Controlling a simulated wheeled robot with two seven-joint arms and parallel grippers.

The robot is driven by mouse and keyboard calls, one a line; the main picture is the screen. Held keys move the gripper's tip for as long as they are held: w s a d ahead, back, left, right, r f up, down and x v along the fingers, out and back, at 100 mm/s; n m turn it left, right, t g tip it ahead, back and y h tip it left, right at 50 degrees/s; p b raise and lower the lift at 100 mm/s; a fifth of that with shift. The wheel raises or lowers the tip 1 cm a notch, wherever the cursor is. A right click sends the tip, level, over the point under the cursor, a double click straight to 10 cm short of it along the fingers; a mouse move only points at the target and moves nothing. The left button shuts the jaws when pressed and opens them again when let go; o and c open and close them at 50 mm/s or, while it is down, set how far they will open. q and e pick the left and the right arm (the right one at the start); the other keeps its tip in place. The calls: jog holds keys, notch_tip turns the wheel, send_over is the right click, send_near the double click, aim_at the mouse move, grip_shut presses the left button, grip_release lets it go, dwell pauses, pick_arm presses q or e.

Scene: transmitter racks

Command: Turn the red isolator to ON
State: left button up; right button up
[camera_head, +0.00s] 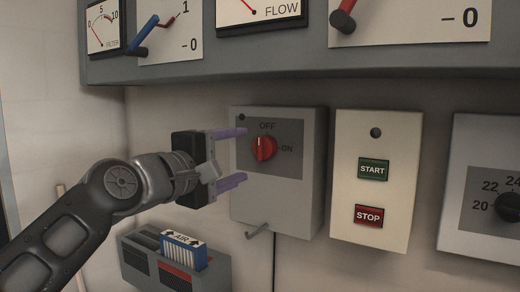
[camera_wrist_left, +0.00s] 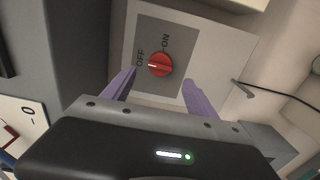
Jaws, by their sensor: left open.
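The red isolator knob (camera_head: 264,148) sits on a dark grey plate (camera_head: 290,165) on a light grey wall box. OFF is printed above it and ON to its right. The knob's white mark points up toward OFF; in the left wrist view the knob (camera_wrist_left: 160,64) has its mark toward OFF too. My left gripper (camera_head: 232,157) is open and empty, its two purple fingers one above the other, just left of the knob and in front of the box. In the left wrist view the fingers (camera_wrist_left: 158,84) lie either side of the knob, apart from it. My right gripper is not in view.
A cream box with a green START button (camera_head: 373,169) and a red STOP button (camera_head: 368,216) is to the right. A thermostat dial (camera_head: 508,206) is farther right. A grey shelf panel with gauges and levers overhangs above. A grey holder (camera_head: 205,276) with a blue AIR filter is below.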

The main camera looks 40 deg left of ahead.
aim_at(259, 150)
pick_arm(q)
jog(key=w, duration=0.5)
jog(key=w+p, duration=0.1)
jog(key=w, duration=0.1)
jog(key=shift+w+a, duration=0.4)
jog(key=shift+c, duration=0.4)
jog(key=c, duration=1.3)
jog(key=shift+o, duration=0.2)
